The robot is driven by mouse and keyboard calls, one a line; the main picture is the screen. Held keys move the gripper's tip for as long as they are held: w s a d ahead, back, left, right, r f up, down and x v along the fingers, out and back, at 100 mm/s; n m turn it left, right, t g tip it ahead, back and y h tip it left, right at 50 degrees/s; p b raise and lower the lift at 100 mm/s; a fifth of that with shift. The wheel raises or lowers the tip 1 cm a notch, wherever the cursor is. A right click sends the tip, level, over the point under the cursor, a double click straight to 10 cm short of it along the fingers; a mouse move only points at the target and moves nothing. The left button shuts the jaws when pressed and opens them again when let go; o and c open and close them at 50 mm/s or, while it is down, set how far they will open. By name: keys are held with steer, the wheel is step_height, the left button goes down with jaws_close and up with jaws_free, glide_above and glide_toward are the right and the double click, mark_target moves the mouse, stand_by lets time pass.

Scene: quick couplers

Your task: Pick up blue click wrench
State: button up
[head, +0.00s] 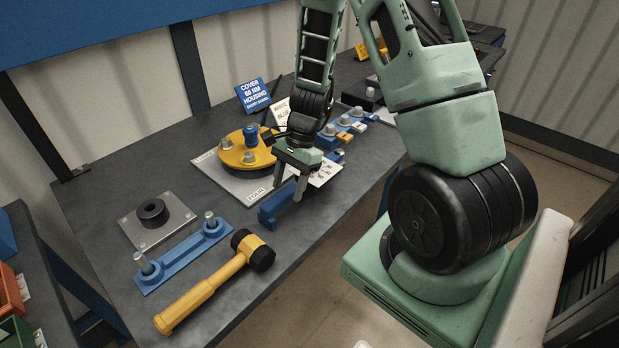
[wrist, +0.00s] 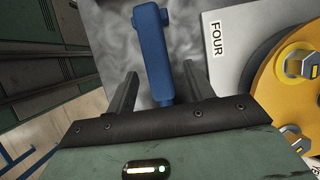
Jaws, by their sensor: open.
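The blue click wrench (head: 268,214) lies on the dark bench top near its front edge, beside the grey plate marked FOUR. Part of it is hidden behind my gripper in the head view. My gripper (head: 288,188) is open and points down over the wrench. In the wrist view the blue wrench (wrist: 154,45) runs lengthwise between the two spread fingers, with a visible gap to each. Its near end is hidden by the gripper body. I cannot tell how high the fingertips are above the bench.
The yellow round flange (head: 243,152) with bolts stands on the grey plate (head: 228,184), close by the wrench. A yellow-handled mallet (head: 205,291), a blue bracket with pins (head: 182,257) and a black ring on a plate (head: 152,213) lie left.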

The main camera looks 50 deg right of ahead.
mark_target(287, 190)
steer(key=shift+x, duration=1.75)
jaws_close()
steer(key=shift+r, duration=0.15)
step_height(287, 190, up, 10)
steer(key=shift+f, duration=0.1)
